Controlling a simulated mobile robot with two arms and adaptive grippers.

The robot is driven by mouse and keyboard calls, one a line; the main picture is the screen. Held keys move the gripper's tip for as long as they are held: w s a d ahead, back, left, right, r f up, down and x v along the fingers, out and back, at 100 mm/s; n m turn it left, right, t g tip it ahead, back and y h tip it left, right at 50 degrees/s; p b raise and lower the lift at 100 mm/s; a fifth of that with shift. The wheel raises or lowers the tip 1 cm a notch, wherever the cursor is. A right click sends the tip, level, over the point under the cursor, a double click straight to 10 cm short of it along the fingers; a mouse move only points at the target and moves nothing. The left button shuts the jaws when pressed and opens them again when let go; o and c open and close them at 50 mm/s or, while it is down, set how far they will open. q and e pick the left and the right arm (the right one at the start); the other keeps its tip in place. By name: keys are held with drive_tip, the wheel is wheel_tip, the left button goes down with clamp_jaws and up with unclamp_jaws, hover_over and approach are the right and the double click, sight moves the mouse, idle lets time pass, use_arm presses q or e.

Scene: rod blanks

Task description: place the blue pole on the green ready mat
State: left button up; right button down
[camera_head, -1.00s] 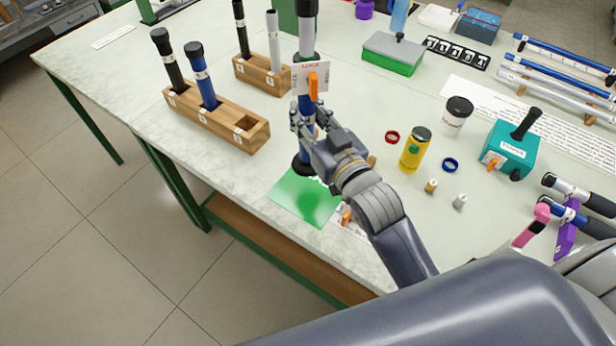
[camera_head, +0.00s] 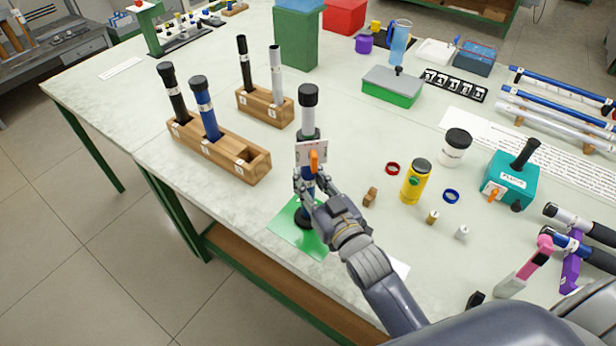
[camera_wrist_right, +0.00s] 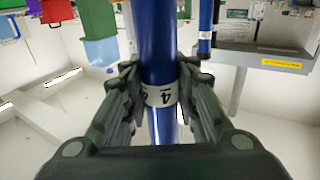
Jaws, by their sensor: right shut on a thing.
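The blue pole (camera_head: 308,209) stands upright in my right gripper (camera_head: 308,192). It has a blue lower part, a light upper section, a black cap and a dark round foot. A white tag with an orange lever sits partway up it. My left gripper is not in view.
A wooden rack (camera_head: 220,160) with black and blue poles and an empty slot stands left. Another rack (camera_head: 262,108) is behind it. The table's front edge is close to the mat.

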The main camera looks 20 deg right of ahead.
drive_tip(key=c, duration=1.3)
unclamp_jaws()
drive_tip(key=shift+f, duration=0.1)
drive_tip(key=shift+s+d+r+b, duration=0.1)
drive_tip(key=shift+s+d+b, duration=0.25)
drive_tip(key=shift+s, duration=1.65)
drive_tip(key=shift+s+d+r+b, duration=0.1)
drive_tip(key=shift+s+d+b, duration=0.3)
drive_tip(key=shift+s, duration=1.55)
drive_tip(key=shift+s+d+b, duration=0.3)
drive_tip(key=shift+s+d, duration=0.05)
drive_tip(key=shift+s, duration=1.65)
drive_tip(key=shift+f, duration=0.1)
